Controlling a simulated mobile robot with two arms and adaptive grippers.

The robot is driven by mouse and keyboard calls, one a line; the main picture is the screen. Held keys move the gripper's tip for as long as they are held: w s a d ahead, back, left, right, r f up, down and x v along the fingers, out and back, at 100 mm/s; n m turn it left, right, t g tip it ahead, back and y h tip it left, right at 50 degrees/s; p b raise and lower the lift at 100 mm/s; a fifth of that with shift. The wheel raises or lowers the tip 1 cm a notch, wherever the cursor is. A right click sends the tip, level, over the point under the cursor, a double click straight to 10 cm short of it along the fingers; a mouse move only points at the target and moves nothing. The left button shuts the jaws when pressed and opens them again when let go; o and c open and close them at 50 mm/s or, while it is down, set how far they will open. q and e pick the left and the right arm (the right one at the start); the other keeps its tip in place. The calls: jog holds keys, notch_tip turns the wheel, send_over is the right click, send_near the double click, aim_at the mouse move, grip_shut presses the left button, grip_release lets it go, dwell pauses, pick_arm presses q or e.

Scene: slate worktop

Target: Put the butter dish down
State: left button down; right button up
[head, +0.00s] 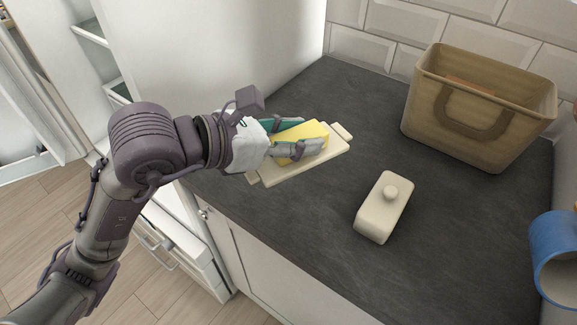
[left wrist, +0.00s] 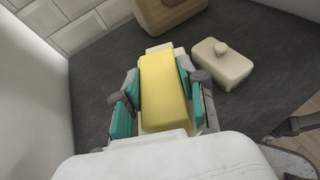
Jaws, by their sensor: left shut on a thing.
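The butter dish is a flat cream base (head: 325,152) with a handle tab at each end and a yellow block of butter (head: 312,132) on it. It is over the left part of the worktop; I cannot tell whether it touches the surface. My left gripper (head: 296,139) is shut on the butter dish, its fingers on both sides of the yellow block. In the left wrist view, teal finger pads flank the butter (left wrist: 165,90) and cover parts of the base. The cream lid with a round knob (head: 384,210) stands apart on the worktop.
A tan basket (head: 475,130) stands at the back right of the slate worktop (head: 330,230). A blue mug (head: 555,255) is at the right edge. A white cabinet wall borders the left. Bare worktop lies around the lid and in front of the basket.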

pick_arm(q)
jog(key=shift+s+d+f, duration=0.1)
jog(key=shift+s+d, duration=0.1)
jog(key=shift+d, duration=0.6)
jog(key=w+a+f, duration=0.1)
jog(key=w+f, duration=0.1)
jog(key=w, duration=0.1)
jog(key=w+a+f, duration=0.1)
jog(key=w+f, duration=0.1)
jog(key=w, duration=0.2)
jog(key=w+a+f, duration=0.1)
jog(key=w+f, duration=0.2)
jog(key=w, duration=0.1)
jog(key=shift+w, duration=0.15)
notch_tip(320, 180, down, 4)
jog(key=shift+r, duration=0.1)
pick_arm(e)
jog(key=shift+s+a+f, duration=0.1)
jog(key=shift+s+f, duration=0.1)
jog(key=shift+s, duration=0.15)
pick_arm(q)
jog(key=shift+f, duration=0.2)
jog(key=c, duration=0.7)
grip_release()
jog(key=shift+o, duration=0.2)
pick_arm(e)
jog(key=shift+a+f, duration=0.1)
